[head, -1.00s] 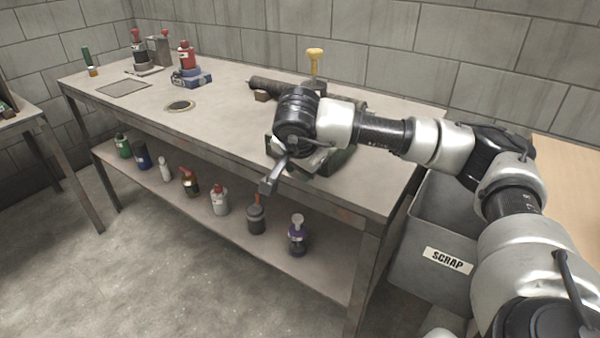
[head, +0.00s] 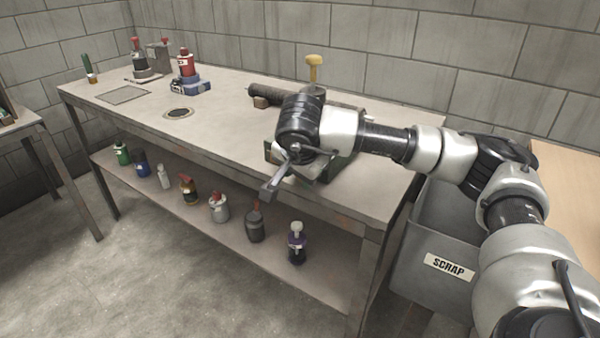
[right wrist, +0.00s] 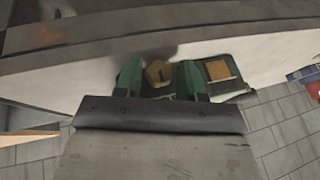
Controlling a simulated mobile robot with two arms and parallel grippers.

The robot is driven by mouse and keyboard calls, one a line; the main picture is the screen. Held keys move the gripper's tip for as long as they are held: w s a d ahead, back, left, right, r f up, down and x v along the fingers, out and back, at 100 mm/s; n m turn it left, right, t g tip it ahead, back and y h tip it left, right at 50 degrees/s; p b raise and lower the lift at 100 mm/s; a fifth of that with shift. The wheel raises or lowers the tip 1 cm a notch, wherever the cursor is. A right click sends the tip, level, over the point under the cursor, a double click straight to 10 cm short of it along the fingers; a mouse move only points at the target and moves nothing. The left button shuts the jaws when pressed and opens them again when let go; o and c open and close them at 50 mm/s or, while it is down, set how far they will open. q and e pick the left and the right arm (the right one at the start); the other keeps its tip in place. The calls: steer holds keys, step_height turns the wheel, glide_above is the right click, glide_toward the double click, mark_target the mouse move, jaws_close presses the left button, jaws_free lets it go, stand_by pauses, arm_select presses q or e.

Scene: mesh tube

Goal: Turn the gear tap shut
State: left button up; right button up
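A green-walled piece (head: 340,164) stands on the right part of the bench, mostly hidden behind my right arm. A yellow-topped upright handle (head: 314,66) rises behind the arm; its lower end is hidden. I cannot tell which part is the gear tap. In the right wrist view, the two green-sided fingers of my right gripper (right wrist: 160,80) stand apart, with a small brass-coloured angular part (right wrist: 157,73) showing between them. I cannot tell whether they touch it. Right of them is a green part with an orange-brown block (right wrist: 219,70). My left gripper is not in view.
A dark tube (head: 278,95) lies on the bench (head: 225,120) behind the arm. Red-topped bottles (head: 186,64) stand at the back left. A round dark-centred disc (head: 178,113) lies mid-bench. Several bottles fill the lower shelf. A grey SCRAP bin (head: 430,240) stands right of the bench.

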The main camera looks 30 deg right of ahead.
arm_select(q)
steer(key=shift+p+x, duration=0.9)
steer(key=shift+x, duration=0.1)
arm_select(e)
steer(key=v, duration=1)
steer(key=shift+s+r, duration=0.2)
steer(key=shift+r, duration=0.15)
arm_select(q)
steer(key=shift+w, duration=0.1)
arm_select(e)
steer(key=shift+a, duration=0.15)
